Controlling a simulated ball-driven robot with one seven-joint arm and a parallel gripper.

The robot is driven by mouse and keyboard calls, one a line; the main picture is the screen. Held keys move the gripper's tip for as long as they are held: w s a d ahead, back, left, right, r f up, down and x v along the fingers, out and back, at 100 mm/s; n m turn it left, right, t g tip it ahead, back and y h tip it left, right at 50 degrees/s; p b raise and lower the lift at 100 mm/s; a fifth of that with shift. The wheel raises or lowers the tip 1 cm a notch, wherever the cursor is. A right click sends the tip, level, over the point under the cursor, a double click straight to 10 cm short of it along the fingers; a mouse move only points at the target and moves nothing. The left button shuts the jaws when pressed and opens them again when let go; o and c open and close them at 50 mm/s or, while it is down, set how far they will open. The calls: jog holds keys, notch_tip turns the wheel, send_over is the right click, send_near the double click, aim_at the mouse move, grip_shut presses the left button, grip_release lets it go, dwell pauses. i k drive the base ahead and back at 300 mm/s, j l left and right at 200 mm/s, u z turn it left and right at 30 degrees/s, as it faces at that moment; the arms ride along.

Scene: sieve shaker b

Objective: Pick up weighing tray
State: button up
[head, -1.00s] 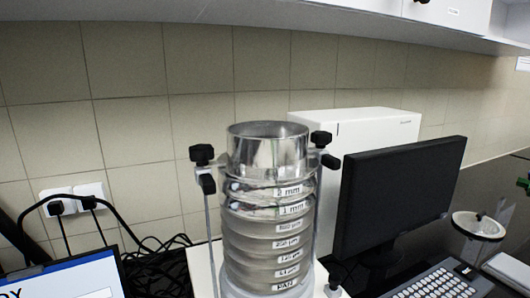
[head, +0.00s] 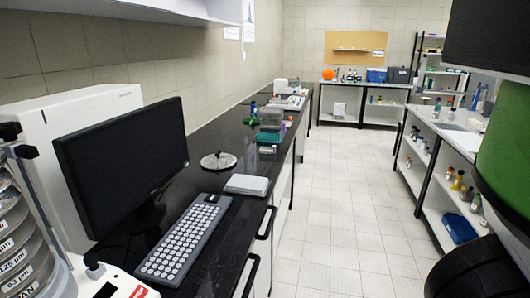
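I cannot pick out the weighing tray for certain. A shallow round metallic dish (head: 218,161) lies on the black counter (head: 205,236) beyond the keyboard. A flat white rectangular item (head: 247,184) lies just to its right and nearer; I cannot tell whether it is a tray. Both rest on the counter with nothing gripping them. Large green and black parts, apparently of my arm, fill the right edge, but no gripper fingertips show.
A sieve stack (head: 22,250) stands at the left edge, with a black monitor (head: 122,157) and keyboard (head: 184,239) beside it. Green and clear boxes (head: 270,125) stand farther along the counter. The tiled floor (head: 335,215) is open; shelving (head: 440,170) lines the right.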

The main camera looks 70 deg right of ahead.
aim_at(268, 149)
jog(key=i+z, duration=0.2)
jog(key=z, duration=0.2)
jog(key=i+j+z, duration=0.1)
jog(key=z, duration=1.45)
jog(key=i+u, duration=0.1)
jog(key=u, duration=0.25)
jog(key=i+l+u, duration=0.2)
jog(key=l+u, duration=0.15)
jog(key=i+l+u, duration=0.15)
jog(key=l+u, duration=0.25)
jog(key=i+l, duration=0.15)
jog(key=l, duration=0.35)
jog(key=i+l+u, duration=0.1)
jog(key=l, duration=0.4)
jog(key=i+l+u, duration=0.1)
jog(key=l, duration=0.4)
jog(key=i+l, duration=0.1)
jog(key=l, duration=0.4)
jog(key=i+l+u, duration=0.1)
jog(key=l, duration=0.45)
